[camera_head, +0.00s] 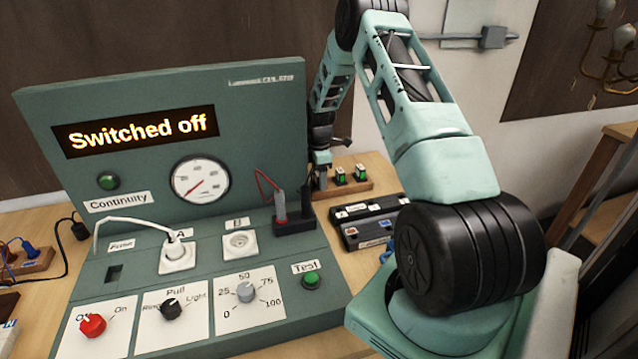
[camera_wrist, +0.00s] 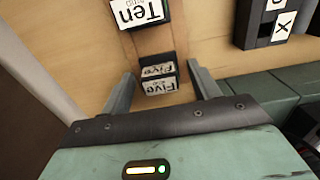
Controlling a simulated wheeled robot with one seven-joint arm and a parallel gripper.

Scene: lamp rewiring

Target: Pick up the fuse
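In the wrist view a dark fuse block with white labels reading "Five" (camera_wrist: 158,72) stands on a narrow wooden strip. My gripper (camera_wrist: 160,73) is open, with one finger to each side of this fuse and visible gaps between. Another fuse labelled "Ten" (camera_wrist: 140,14) is farther along the strip, cut off by the top edge. In the head view my gripper (camera_head: 320,172) points down at the left end of a wooden rack (camera_head: 356,186). Two small green-and-white fuses (camera_head: 340,178) stand on that rack to its right. The fuse at my gripper is hidden there.
A green test panel (camera_head: 260,105) reading "Switched off" stands close left of my gripper. It has a slot labelled "Fuse" (camera_head: 114,274). Test leads in a black holder (camera_head: 295,222) stand near. Black boxes with labels (camera_head: 368,208) lie in front of the rack.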

